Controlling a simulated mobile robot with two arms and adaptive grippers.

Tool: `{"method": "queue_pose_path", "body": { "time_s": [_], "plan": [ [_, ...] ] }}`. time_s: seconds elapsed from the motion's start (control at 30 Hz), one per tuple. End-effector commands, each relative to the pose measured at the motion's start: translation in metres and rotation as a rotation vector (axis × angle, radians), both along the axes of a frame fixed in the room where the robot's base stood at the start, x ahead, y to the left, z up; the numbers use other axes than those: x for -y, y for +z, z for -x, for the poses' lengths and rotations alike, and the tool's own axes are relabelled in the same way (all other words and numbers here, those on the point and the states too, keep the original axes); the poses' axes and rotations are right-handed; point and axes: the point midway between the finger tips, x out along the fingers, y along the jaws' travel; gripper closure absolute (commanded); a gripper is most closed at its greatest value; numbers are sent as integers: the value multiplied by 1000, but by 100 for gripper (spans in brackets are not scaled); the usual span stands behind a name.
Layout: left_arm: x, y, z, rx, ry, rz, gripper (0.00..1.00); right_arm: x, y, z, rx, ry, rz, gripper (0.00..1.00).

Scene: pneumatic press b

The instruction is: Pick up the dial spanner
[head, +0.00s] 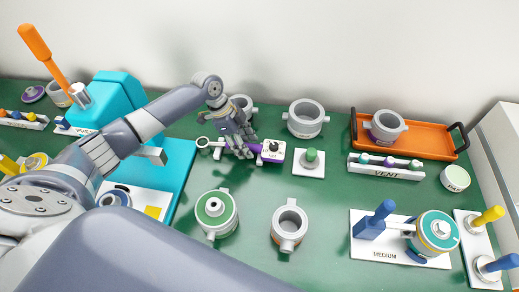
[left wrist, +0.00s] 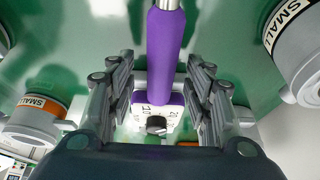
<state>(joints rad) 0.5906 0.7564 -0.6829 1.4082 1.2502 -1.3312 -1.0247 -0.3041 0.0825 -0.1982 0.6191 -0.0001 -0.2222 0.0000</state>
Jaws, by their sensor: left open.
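The dial spanner has a purple handle (head: 258,149) and lies on the green table near the back middle. Its ring end (head: 203,142) is at the left. A white block with a black dial (head: 272,148) is at the right end of the handle. In the left wrist view the purple handle (left wrist: 164,55) runs down the middle, with the numbered dial block (left wrist: 157,122) below it. My left gripper (head: 241,148) is open over the handle, which shows between its fingers (left wrist: 163,95). The fingers hide part of the handle in the head view. My right gripper is out of view.
Grey cylinders stand behind (head: 305,118) and in front (head: 289,228). A teal press (head: 113,95) is at the left. An orange tray (head: 432,140) is at the right.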

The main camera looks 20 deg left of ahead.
Motion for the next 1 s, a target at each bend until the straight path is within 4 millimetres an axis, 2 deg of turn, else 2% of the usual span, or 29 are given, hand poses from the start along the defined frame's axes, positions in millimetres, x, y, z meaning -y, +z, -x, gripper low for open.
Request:
{"method": "queue_pose_path", "body": {
  "time_s": [0.7, 0.77, 0.9, 0.93, 1.0],
  "plan": [
    [0, -5, 0, 0, 0, 0, 53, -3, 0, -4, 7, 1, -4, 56],
    [0, -5, 0, 0, 0, 0, 64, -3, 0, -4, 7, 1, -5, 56],
    [0, -5, 0, 0, 0, 0, 96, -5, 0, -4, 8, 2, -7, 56],
    [0, -5, 0, 0, 0, 0, 100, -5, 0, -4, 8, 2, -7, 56],
    [0, -5, 0, 0, 0, 0, 100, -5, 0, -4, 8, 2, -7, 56]
  ]
}}
